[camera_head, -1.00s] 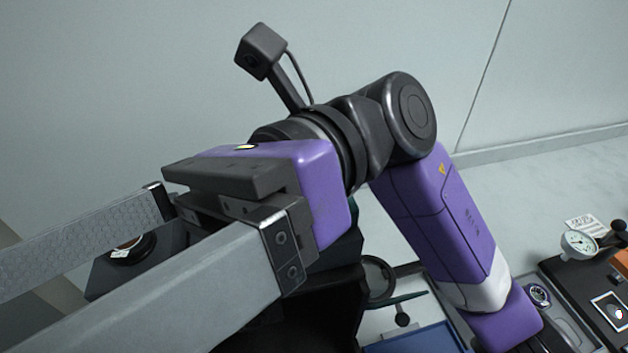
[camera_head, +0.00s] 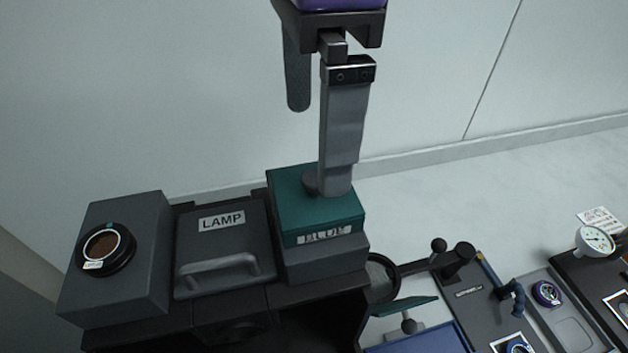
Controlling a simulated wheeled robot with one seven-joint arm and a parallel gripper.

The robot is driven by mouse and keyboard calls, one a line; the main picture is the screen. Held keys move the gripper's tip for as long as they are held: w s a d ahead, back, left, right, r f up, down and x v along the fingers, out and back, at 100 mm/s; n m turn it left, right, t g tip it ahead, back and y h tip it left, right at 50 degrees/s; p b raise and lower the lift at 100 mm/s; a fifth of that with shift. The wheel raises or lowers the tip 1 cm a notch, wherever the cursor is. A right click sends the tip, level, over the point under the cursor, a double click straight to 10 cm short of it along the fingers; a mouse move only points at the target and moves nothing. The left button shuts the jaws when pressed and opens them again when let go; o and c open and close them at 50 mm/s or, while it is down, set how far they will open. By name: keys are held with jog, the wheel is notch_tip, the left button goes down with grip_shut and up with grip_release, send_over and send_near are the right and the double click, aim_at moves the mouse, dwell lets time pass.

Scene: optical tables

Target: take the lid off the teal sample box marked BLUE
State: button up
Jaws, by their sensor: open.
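The sample box marked BLUE (camera_head: 325,262) stands in the middle of the view, with a grey body and a teal lid (camera_head: 290,207) on top. The lid sits on the box, and its label is on the front edge. A dark round knob (camera_head: 311,184) shows on the lid, partly hidden by a finger. My gripper (camera_head: 318,150) is open and points down over the lid. Its nearer finger overlaps the knob's right side in the picture; the other finger hangs farther back and left. I cannot tell whether the nearer finger touches the lid or knob.
A dark LAMP cover (camera_head: 225,245) with a grey handle is just left of the box. Farther left is a grey box (camera_head: 120,262) with a round port. At the right are a magnifier ring (camera_head: 382,278), a blue tray (camera_head: 425,340) and a dial gauge (camera_head: 594,241).

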aim_at(316, 177)
jog(key=shift+w+d+f, duration=0.15)
jog(key=f, duration=0.2)
jog(key=f+p, duration=0.1)
jog(key=f, duration=0.4)
jog(key=shift+w+f+p, duration=0.15)
jog(key=shift+w+p, duration=0.1)
jog(key=shift+p, duration=0.1)
jog(key=c, duration=1.3)
